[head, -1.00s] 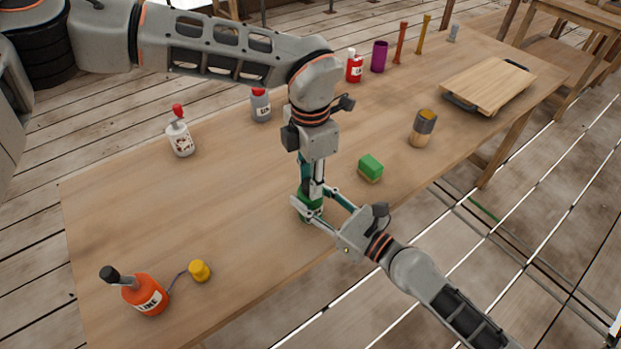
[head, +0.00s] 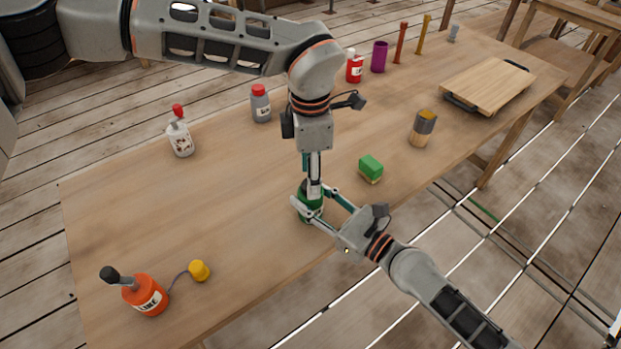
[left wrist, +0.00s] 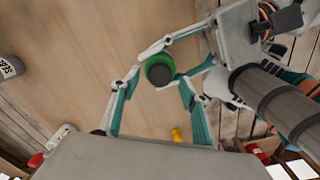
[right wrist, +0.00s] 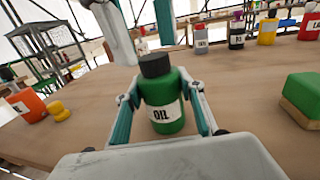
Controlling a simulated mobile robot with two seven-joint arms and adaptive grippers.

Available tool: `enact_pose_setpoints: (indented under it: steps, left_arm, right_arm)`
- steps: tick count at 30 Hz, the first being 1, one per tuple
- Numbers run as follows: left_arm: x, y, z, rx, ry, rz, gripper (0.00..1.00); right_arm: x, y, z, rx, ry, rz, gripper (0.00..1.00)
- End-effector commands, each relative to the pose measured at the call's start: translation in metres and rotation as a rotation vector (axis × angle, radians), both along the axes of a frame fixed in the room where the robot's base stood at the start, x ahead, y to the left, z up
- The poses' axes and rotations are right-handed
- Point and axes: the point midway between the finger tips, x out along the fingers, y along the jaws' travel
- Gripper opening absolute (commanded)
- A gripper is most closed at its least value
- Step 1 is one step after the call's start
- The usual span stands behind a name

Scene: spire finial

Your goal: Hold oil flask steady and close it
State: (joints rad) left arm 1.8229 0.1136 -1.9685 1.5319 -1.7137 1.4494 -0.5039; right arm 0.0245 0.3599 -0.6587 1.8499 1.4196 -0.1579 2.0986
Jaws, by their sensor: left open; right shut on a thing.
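The oil flask (right wrist: 166,103) is green with a black cap (right wrist: 155,65) and a white OIL label. It stands upright on the table. My right gripper (head: 312,201) is shut on its body, one finger on each side, as the right wrist view shows. The cap sits on top of the flask and also shows in the left wrist view (left wrist: 162,76). My left gripper (head: 314,183) points down over the flask from above. Its fingers are open, one to each side of the cap and apart from it. The cap is hidden in the head view.
A green-topped block (head: 370,168) lies right of the flask. An orange bottle (head: 146,296) and a yellow cap (head: 199,271) on a cord stand at the near left. Other bottles line the back. The table (head: 240,200) is clear left of the flask.

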Motion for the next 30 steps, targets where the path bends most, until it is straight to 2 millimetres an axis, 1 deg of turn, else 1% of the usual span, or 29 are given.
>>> enact_pose_setpoints:
  steps: [1,6,9,13,18,27,28,30]
  left_arm:
    - [0.001,0.000,0.012,0.000,-0.003,0.000,0.45]
    - [0.001,0.000,0.047,-0.001,-0.004,0.001,0.45]
    - [0.001,0.000,0.066,-0.001,-0.004,0.000,0.45]
    - [0.001,0.000,0.085,0.000,-0.003,0.001,0.45]
    - [0.000,0.000,0.097,-0.001,-0.001,0.000,0.45]
    - [0.000,0.000,0.100,0.000,0.000,0.000,0.45]
    - [0.000,0.000,0.100,0.000,0.000,0.000,0.45]
    - [0.000,0.000,0.100,0.000,0.000,0.000,0.45]
  right_arm:
    - [0.000,0.000,0.000,-0.001,0.001,0.000,0.00]
    - [0.000,0.000,0.000,-0.001,0.001,0.000,0.00]
    - [0.000,0.000,0.000,-0.001,0.001,0.000,0.00]
    - [0.000,0.000,0.000,-0.001,0.001,0.000,0.00]
    - [0.000,0.000,0.000,-0.001,0.001,0.000,0.00]
    - [0.000,0.000,0.000,-0.001,0.001,0.000,0.00]
    - [0.000,0.000,0.000,-0.001,0.001,0.000,0.41]
    - [0.000,0.000,0.000,0.000,0.000,0.000,0.58]
